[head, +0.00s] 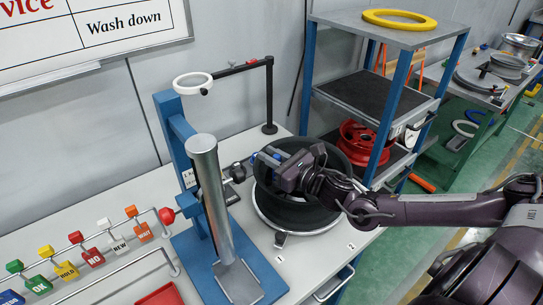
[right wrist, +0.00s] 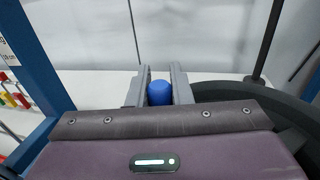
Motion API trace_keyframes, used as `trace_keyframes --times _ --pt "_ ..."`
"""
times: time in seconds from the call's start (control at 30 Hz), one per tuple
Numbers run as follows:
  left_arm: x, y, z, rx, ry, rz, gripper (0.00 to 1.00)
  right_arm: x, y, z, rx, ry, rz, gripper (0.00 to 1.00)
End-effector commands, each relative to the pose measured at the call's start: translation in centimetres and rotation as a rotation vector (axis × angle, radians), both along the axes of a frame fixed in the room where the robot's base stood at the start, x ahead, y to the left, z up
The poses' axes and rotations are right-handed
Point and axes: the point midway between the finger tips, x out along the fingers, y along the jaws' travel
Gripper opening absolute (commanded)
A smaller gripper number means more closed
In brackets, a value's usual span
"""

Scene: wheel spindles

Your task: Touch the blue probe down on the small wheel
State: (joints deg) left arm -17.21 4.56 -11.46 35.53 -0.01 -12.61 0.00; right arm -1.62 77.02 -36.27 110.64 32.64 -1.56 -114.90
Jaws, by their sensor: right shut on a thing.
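My right gripper (head: 268,163) is shut on the blue probe (head: 264,157). The probe's blue end (right wrist: 159,93) shows between the two grey fingers in the right wrist view. Below the gripper in the head view is a dark wheel (head: 290,210) with a silver lower rim, on the bench. The gripper covers part of this wheel, and I cannot tell whether the probe touches it. Which wheel is the small one is not clear. My left gripper is not in view.
A blue stand (head: 184,150) with a steel post (head: 212,195) stands left of the dark wheel. A black arm with a white ring (head: 192,83) reaches over the bench behind. Coloured tags on rails are at the left. A shelf with a red wheel (head: 360,143) is at the right.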

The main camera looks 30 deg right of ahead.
Motion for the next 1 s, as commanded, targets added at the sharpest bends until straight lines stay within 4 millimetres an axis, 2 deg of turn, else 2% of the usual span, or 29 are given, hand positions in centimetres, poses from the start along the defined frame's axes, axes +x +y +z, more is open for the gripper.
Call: trace_keyframes --times 0.1,0.67,1.0 --pt "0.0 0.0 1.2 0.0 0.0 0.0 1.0 0.0 0.0 1.5 0.0 -0.002 0.0 0.0" --pt "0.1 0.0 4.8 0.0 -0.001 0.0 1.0 0.0 0.0 6.0 0.0 -0.002 0.0 0.0" --pt "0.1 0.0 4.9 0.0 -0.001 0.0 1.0 0.0 0.0 6.2 0.0 -0.003 0.0 0.0"
